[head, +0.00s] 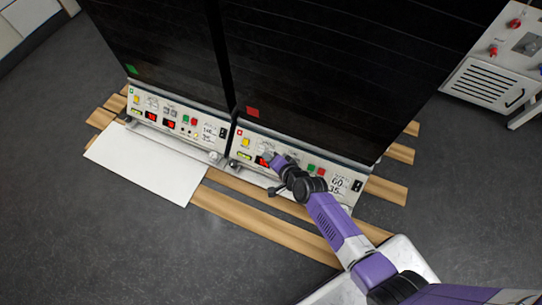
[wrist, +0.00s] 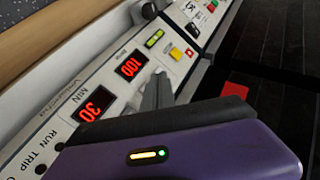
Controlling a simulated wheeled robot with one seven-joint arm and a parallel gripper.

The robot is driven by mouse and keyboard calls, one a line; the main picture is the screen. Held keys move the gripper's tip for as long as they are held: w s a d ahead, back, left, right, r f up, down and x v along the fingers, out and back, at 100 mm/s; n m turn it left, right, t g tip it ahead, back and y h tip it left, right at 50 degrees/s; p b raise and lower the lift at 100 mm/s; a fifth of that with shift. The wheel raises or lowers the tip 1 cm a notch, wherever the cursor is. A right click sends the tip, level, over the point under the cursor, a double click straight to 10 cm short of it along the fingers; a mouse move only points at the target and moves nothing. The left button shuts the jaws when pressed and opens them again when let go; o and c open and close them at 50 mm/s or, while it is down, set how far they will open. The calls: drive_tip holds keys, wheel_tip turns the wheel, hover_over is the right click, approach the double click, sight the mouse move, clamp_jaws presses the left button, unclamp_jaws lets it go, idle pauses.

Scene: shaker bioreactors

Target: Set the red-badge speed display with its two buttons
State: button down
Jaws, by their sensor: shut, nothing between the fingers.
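The red badge (head: 252,111) marks the right-hand black unit; it also shows in the wrist view (wrist: 241,92). In the wrist view, the speed display (wrist: 131,65), by the RPM label, appears to read 100 in red digits. The time display (wrist: 93,104), by the MIN label, appears to read 30. My gripper (head: 270,157) is shut and empty, in front of the right panel. Its fingertips (wrist: 156,92) are beside the speed display and hide the panel there, so I cannot see the two buttons or tell whether the tips touch the panel.
The right panel (head: 240,147) carries a yellow button (wrist: 176,53), a green and a red button (head: 321,172), and a card (head: 338,185) appearing to read 60 and 35. A green-badged unit (head: 131,69) stands left. A white board (head: 145,165) lies before it.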

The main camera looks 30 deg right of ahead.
drive_tip(key=shift+w+d+f+b, duration=0.4)
drive_tip(key=shift+d+f+b, duration=0.2)
drive_tip(key=shift+b, duration=0.1)
drive_tip(key=shift+f, duration=0.1)
idle(1.6)
drive_tip(key=shift+w+d+f+b, duration=0.15)
drive_tip(key=shift+w+d+b, duration=0.1)
drive_tip(key=shift+b, duration=0.2)
drive_tip(key=shift+w+d+f+b, duration=0.15)
drive_tip(key=shift+d+f+b, duration=0.15)
drive_tip(key=shift+b, duration=0.15)
idle(0.5)
drive_tip(key=shift+a+r, duration=0.1)
idle(0.3)
drive_tip(key=shift+s+a+r+p, duration=0.4)
drive_tip(key=shift+a+r+p, duration=0.05)
drive_tip(key=shift+p, duration=0.55)
